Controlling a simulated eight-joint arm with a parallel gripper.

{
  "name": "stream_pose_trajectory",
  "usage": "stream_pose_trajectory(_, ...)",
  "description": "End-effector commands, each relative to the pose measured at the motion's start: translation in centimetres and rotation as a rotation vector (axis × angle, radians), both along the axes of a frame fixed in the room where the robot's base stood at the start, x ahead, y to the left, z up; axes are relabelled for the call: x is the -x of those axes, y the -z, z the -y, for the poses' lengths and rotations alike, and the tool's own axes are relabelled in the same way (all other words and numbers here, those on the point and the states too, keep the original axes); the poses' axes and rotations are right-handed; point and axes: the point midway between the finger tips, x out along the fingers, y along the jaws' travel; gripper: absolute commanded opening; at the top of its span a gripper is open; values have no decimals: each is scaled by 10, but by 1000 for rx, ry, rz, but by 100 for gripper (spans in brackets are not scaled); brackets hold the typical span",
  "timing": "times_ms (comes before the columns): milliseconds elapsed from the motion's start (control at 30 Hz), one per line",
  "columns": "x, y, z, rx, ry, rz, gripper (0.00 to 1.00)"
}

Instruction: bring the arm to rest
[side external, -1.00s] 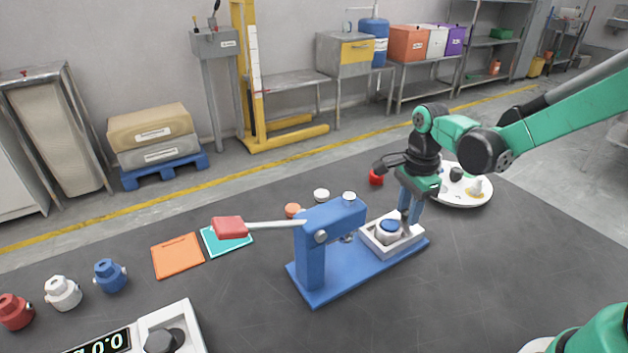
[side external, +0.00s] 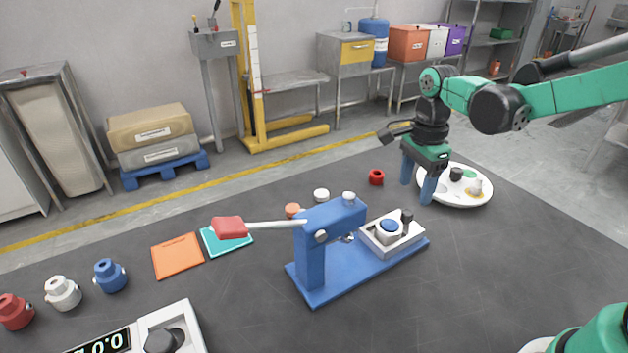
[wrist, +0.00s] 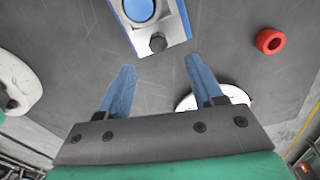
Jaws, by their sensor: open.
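My gripper (side external: 416,192) is open and empty above the dark table, between the white tray on the blue press and the round white plate. In the wrist view its two blue fingers (wrist: 158,85) are spread apart with nothing between them. The blue press (side external: 318,250) stands in the middle of the table with its red-ended lever (side external: 229,228) pointing left. The white tray (side external: 410,238) on the press base holds a white and blue round part (side external: 389,229) and a dark knob (side external: 406,217). The tray's end also shows at the top of the wrist view (wrist: 172,33).
A round white plate (side external: 446,197) with small items is close to the right of my gripper. A red ring (side external: 376,177) lies left of it. Orange and teal mats (side external: 178,256) and several coloured pots (side external: 110,275) lie left.

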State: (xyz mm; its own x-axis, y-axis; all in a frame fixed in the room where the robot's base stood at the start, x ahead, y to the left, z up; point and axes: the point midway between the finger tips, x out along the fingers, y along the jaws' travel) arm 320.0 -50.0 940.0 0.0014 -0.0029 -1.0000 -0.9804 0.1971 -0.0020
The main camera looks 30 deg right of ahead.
Motion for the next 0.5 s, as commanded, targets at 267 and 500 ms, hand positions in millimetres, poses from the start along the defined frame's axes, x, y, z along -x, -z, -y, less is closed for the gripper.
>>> stream_pose_trajectory(267,0,-4,0,0,0,0,60)
stream_pose_trajectory(500,6,-12,-5,10,-140,49,60)
